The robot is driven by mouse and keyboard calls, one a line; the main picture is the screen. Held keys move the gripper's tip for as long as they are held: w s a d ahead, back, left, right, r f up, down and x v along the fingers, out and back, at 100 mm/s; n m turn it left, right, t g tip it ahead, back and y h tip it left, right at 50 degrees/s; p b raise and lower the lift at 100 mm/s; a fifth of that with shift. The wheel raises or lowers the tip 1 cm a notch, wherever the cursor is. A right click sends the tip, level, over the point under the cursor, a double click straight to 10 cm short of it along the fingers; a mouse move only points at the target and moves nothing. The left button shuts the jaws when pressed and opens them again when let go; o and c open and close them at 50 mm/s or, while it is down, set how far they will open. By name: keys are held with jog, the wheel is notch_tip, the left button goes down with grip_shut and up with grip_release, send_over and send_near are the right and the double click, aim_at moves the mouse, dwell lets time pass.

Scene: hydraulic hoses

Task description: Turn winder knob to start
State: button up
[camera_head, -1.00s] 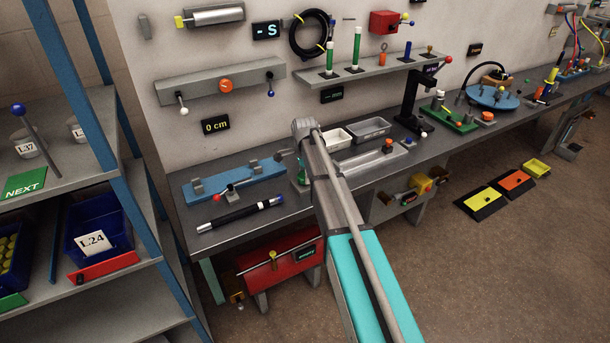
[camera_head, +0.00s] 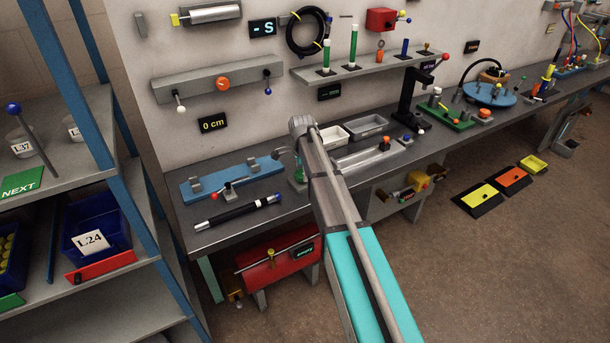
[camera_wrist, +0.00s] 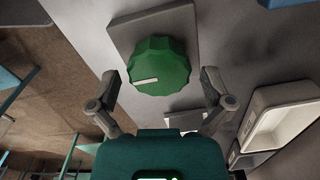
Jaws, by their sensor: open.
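A green faceted knob (camera_wrist: 160,68) with a white pointer mark sits on a grey plate (camera_wrist: 122,38) in the wrist view. The white mark points to the left. My gripper (camera_wrist: 160,78) is open, with one finger at the left and one at the right of the knob. Gaps show between the fingertips and the knob, and nothing is held.
A display reading "0 cm" (camera_head: 213,123) is on the wall. Blue shelving (camera_head: 150,240) stands at the left.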

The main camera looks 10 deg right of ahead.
jog(key=shift+n, duration=0.5)
